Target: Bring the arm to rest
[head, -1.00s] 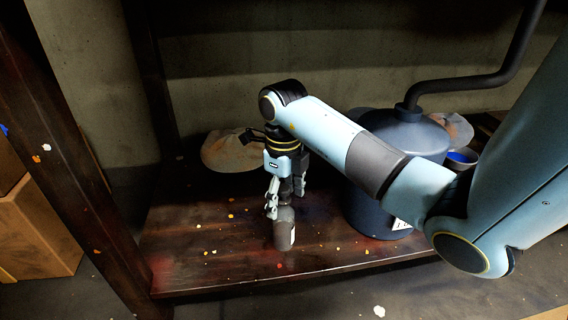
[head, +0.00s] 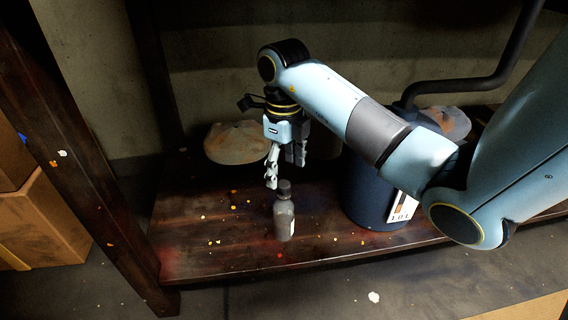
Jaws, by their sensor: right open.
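My right arm comes in from the right in the head view and reaches over a dark wooden shelf (head: 230,258). Its gripper (head: 283,184) points down, open and empty, just above and behind a small grey bottle (head: 284,218). The bottle stands upright on the shelf and has a pale label on its right side. A narrow gap seems to lie between the fingers and the bottle's top. My left gripper is not in view.
A large dark blue container (head: 366,196) with a label stands right of the bottle, partly behind my arm. A dark pipe (head: 470,86) runs above it. A pale sack (head: 236,143) lies at the back. Cardboard boxes (head: 45,220) are at the left, beyond a wooden post (head: 85,165).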

